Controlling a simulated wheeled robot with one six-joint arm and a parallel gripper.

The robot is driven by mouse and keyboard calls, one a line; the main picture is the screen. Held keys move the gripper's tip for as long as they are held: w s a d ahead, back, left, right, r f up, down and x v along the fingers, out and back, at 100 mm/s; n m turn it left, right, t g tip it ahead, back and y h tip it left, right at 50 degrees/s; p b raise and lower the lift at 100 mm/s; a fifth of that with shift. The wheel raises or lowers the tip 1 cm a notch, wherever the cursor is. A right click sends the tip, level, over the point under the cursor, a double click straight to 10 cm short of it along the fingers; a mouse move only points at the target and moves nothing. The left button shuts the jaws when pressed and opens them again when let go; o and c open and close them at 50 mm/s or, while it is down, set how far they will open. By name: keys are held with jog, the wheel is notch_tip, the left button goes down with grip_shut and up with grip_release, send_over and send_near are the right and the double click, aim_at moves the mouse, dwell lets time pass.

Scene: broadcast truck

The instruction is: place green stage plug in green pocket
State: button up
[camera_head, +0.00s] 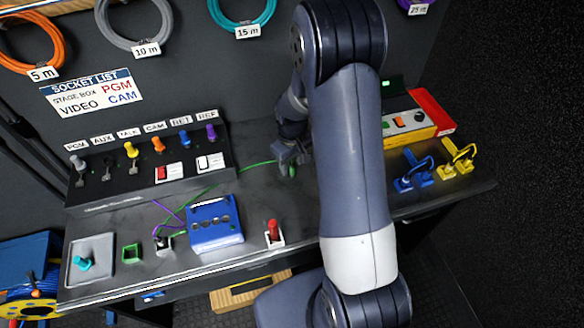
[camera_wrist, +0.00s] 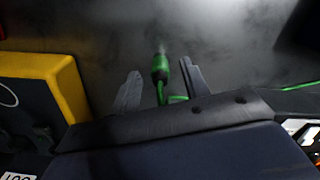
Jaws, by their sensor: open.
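The green stage plug (camera_wrist: 160,68) lies on the grey bench top with its green cable trailing away. In the wrist view it is between the two spread fingers of my open gripper (camera_wrist: 162,92), with a gap on each side. In the head view my gripper (camera_head: 290,158) is low over the bench, and a bit of the green plug (camera_head: 292,170) shows under it. The green pocket (camera_head: 131,253) is a small square green-rimmed holder at the front left of the bench; nothing is seen standing in it.
A blue box (camera_head: 215,225) and a holder with a red plug (camera_head: 273,230) stand along the front. A grey tray (camera_head: 92,258) holds a teal plug. A control panel (camera_head: 150,170) is at the back left. A yellow-and-red unit (camera_head: 415,125) is right of my arm.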

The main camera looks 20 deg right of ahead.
jog(key=shift+f, duration=0.1)
grip_shut()
dwell(0.4)
